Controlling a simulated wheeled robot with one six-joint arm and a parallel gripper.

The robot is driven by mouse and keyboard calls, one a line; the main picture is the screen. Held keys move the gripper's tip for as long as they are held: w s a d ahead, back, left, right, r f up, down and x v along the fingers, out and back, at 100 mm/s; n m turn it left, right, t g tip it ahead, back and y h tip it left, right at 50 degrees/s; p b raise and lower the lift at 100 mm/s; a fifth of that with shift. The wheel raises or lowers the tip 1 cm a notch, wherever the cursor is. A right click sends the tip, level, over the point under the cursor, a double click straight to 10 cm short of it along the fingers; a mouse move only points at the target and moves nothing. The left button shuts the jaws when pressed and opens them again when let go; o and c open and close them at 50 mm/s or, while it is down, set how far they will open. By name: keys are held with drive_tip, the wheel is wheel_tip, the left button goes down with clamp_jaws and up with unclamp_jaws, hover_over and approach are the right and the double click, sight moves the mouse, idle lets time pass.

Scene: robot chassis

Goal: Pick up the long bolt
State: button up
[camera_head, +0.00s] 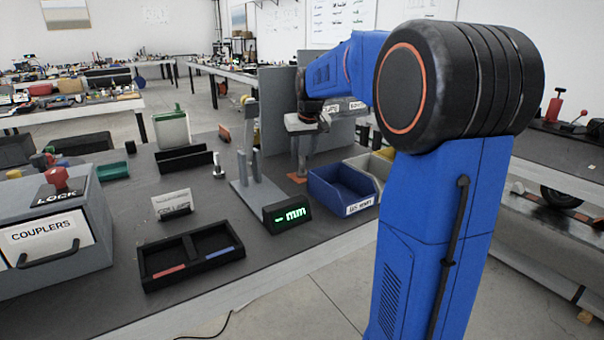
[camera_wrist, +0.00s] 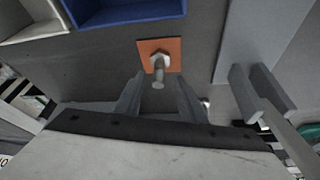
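A grey metal bolt (camera_wrist: 159,70) with a hex-shaped part stands on an orange square pad (camera_wrist: 146,45) in the wrist view. My gripper (camera_wrist: 158,98) is open, its two fingers apart on either side of the bolt's near end. I see no contact between fingers and bolt. In the head view my gripper (camera_head: 303,170) points down over the orange pad (camera_head: 297,179), and the bolt there is hard to make out. A small upright bolt-like piece (camera_head: 218,164) stands further left on the bench; I cannot tell its length against the other.
A grey gauge stand (camera_head: 248,185) with a green "- mm" display (camera_head: 287,214) stands left of my gripper. A blue bin (camera_head: 335,190) is at its right. A black two-compartment tray (camera_head: 190,256) and a grey COUPLERS drawer box (camera_head: 55,225) lie further left.

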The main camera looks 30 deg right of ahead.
sight(302, 167)
drive_tip(key=x, duration=0.4)
drive_tip(key=shift+d+f, duration=0.1)
drive_tip(key=shift+f, duration=0.05)
clamp_jaws()
